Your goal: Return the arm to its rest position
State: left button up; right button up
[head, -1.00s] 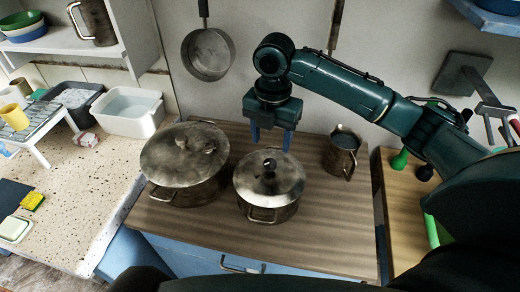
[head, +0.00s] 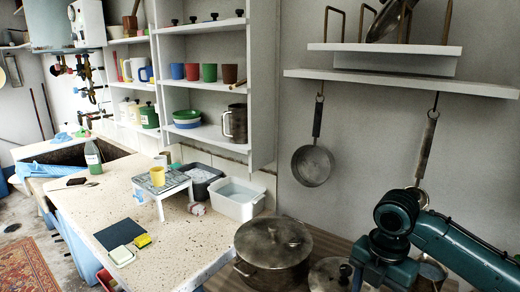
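My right arm (head: 455,248) comes in from the lower right in the head view, dark green, with its wrist (head: 396,212) bent downward. My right gripper lies at or below the bottom edge of the picture, so its fingers do not show. The wrist is over the right side of a small lidded pot (head: 328,275), partly hiding it. A larger lidded pot (head: 272,250) stands to the left, apart from the arm. My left arm and gripper are not in view.
A speckled counter (head: 185,235) at the left holds a small white rack (head: 160,187) and a white basin (head: 238,198). A hanging pan (head: 312,165) and wall shelf (head: 400,82) are above the pots. A metal jug (head: 432,270) stands behind the arm.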

jog(key=s+a+f+m+t+y, duration=0.2)
jog(key=a+f+m+y, duration=0.1)
jog(key=a+f+m, duration=0.4)
jog(key=s+a+f+m+t+y, duration=0.2)
jog(key=a+f+m+t, duration=0.15)
jog(key=a+f, duration=0.45)
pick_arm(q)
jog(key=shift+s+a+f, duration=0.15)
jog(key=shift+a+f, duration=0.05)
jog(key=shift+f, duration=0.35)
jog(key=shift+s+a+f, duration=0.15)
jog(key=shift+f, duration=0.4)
pick_arm(e)
jog(key=s+d+f+m+t+h, duration=0.1)
jog(key=s+d+f+m+t, duration=0.1)
jog(key=s+d+f+m, duration=0.2)
jog(key=s+d+f+m+t+h, duration=0.1)
jog(key=s+d+f+m, duration=0.3)
jog(key=s+m, duration=0.4)
jog(key=shift+s+d+f+m+t, duration=0.2)
jog(key=shift+s+f+m+t, duration=0.25)
jog(key=shift+f+t, duration=0.2)
